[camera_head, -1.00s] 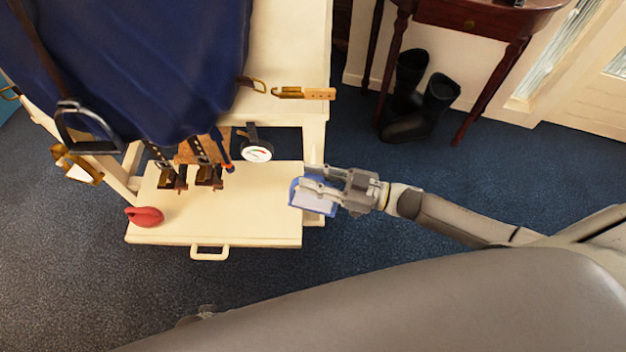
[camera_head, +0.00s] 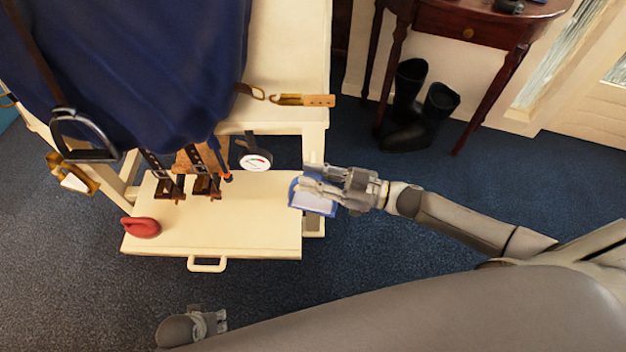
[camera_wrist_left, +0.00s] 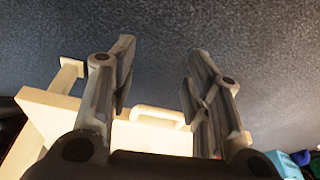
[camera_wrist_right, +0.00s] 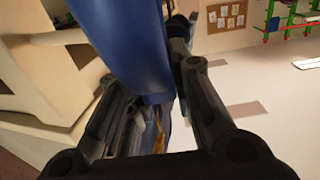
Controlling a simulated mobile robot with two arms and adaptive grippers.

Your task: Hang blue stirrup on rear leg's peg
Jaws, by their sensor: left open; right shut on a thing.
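The blue stirrup (camera_head: 312,201), a blue rim around a pale flat face, is in my right gripper (camera_head: 308,180), beside the cream stand's right leg (camera_head: 314,150). My right gripper is shut on it; in the right wrist view the blue stirrup (camera_wrist_right: 128,45) fills the space between the fingers. I cannot tell whether it touches the leg. I cannot make out a peg; the stirrup and gripper cover part of that leg. My left gripper (camera_head: 222,321) is at the bottom of the head view, apart from the stand. The left wrist view shows its fingers (camera_wrist_left: 160,75) open and empty.
The stand's low shelf (camera_head: 240,225) has a front handle (camera_head: 207,265), a red object (camera_head: 141,227) and hanging straps. A gauge (camera_head: 255,161) hangs under the top. A dark stirrup (camera_head: 85,155) hangs left by the blue cloth (camera_head: 130,70). Boots (camera_head: 425,110) and a table (camera_head: 468,30) stand behind.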

